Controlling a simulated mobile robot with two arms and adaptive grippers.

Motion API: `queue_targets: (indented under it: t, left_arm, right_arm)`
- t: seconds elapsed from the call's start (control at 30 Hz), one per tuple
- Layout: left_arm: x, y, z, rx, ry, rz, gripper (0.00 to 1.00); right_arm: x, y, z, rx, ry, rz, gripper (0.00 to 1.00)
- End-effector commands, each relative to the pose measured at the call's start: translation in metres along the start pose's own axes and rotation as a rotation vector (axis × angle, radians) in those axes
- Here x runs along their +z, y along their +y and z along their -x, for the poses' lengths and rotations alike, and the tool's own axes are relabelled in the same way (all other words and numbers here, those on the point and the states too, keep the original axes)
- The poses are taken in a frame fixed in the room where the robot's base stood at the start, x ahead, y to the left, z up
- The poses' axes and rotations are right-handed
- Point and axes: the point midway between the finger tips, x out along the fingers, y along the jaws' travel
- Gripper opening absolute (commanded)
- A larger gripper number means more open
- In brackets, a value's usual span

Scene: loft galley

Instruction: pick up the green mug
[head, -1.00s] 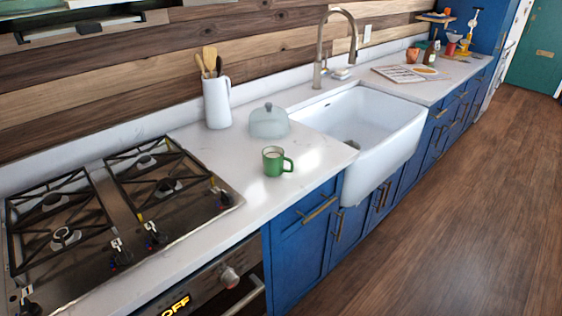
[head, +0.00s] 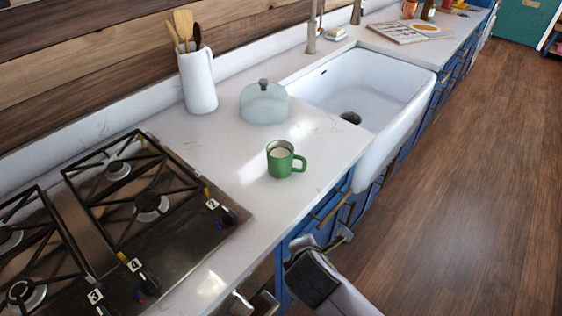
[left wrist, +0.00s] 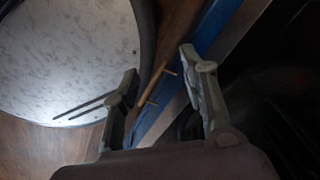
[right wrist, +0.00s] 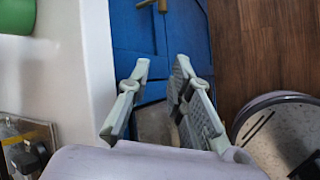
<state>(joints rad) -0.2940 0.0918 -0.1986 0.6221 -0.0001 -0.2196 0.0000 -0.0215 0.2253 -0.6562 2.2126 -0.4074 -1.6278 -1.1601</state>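The green mug (head: 281,160) stands upright on the white counter, its handle to the right and a pale content inside. In the right wrist view, a green piece of it (right wrist: 16,16) is cut off at the upper left corner. My right gripper (head: 324,242) is in front of the counter's front edge, nearer the camera than the mug and apart from it. Its two fingers (right wrist: 160,95) are spread and empty. My left gripper (left wrist: 162,90) is also spread and empty, facing a blue cabinet front; I cannot make it out clearly in the head view.
The gas stove (head: 130,215) is left, the white sink (head: 402,84) right. The counter (head: 225,150) around the mug is clear. Cabinet handles (left wrist: 153,83) stick out below.

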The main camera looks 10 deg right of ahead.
Motion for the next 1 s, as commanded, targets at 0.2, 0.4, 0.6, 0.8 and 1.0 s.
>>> queue_targets:
  t: [0.2, 0.4, 0.6, 0.8, 1.0]
  left_arm:
    - [0.013, 0.01, 0.0, 0.012, -0.019, 0.003, 0.4]
    - [0.014, 0.02, 0.0, 0.024, -0.021, 0.005, 0.4]
    - [0.001, 0.015, -0.001, 0.018, -0.003, 0.003, 0.4]
    - [-0.002, 0.012, -0.001, 0.014, 0.003, 0.003, 0.4]
    - [0.0, 0.01, 0.0, 0.012, 0.0, 0.003, 0.4]
  right_arm:
    - [0.017, 0.048, 0.056, 0.128, -0.119, 0.385, 0.2]
    - [0.023, 0.086, 0.074, 0.197, -0.296, 0.77, 0.2]
    - [0.027, 0.107, 0.087, 0.211, -0.433, 1.01, 0.2]
    - [0.034, 0.118, 0.068, 0.205, -0.46, 1.052, 0.2]
    - [0.046, 0.134, 0.029, 0.204, -0.458, 1.051, 0.2]
